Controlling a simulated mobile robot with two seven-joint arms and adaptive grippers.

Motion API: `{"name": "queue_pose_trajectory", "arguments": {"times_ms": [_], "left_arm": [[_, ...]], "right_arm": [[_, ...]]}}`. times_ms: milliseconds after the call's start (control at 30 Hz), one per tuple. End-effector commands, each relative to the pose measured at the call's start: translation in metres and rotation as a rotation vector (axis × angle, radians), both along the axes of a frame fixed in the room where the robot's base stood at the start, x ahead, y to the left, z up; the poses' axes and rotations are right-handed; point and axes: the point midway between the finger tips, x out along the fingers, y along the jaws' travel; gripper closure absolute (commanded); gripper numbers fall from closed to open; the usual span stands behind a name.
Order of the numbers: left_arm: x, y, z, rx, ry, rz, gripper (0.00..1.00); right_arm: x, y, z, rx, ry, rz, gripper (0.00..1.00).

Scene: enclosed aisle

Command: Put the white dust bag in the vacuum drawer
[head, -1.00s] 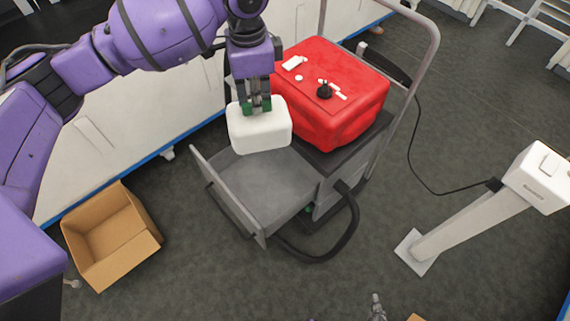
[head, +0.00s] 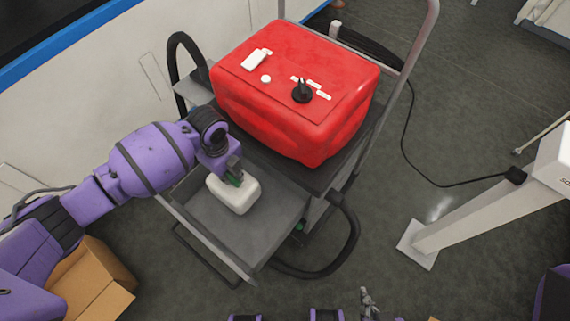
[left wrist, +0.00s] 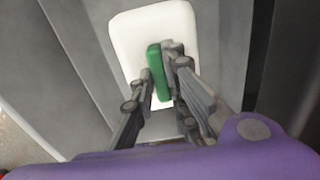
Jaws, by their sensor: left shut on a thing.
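The white dust bag (head: 234,194) is a rounded white block over the open grey vacuum drawer (head: 265,220), within its walls near the left side. My left gripper (head: 235,180) is shut on its top from above. In the left wrist view the white dust bag (left wrist: 155,35) lies beyond the fingers, and a green piece (left wrist: 157,70) shows between them. I cannot tell whether the bag touches the drawer floor. The red vacuum body (head: 295,90) sits on the cart behind the drawer.
A black hose (head: 345,240) loops beside the drawer's right side. A cardboard box (head: 95,285) stands on the floor at lower left, under my left arm. A white post with a foot plate (head: 418,243) stands at right, with a cable running toward the cart.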

Motion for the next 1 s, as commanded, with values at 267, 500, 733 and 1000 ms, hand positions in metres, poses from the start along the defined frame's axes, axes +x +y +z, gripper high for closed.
{"name": "queue_pose_trajectory", "arguments": {"times_ms": [267, 500, 733, 1000], "left_arm": [[-0.002, 0.000, -0.037, 0.000, 0.003, 0.002, 1.00], [-0.003, 0.000, -0.067, 0.000, 0.005, 0.003, 1.00], [-0.001, 0.001, -0.073, 0.000, 0.002, 0.002, 1.00], [-0.001, 0.001, -0.076, 0.000, 0.002, 0.002, 0.80]], "right_arm": [[-0.006, 0.000, -0.007, -0.001, 0.013, 0.000, 1.00], [0.002, 0.003, -0.010, 0.004, -0.001, 0.004, 1.00], [0.002, 0.004, -0.010, 0.005, -0.001, 0.003, 1.00], [0.001, 0.004, -0.012, 0.005, 0.002, 0.003, 1.00]]}}
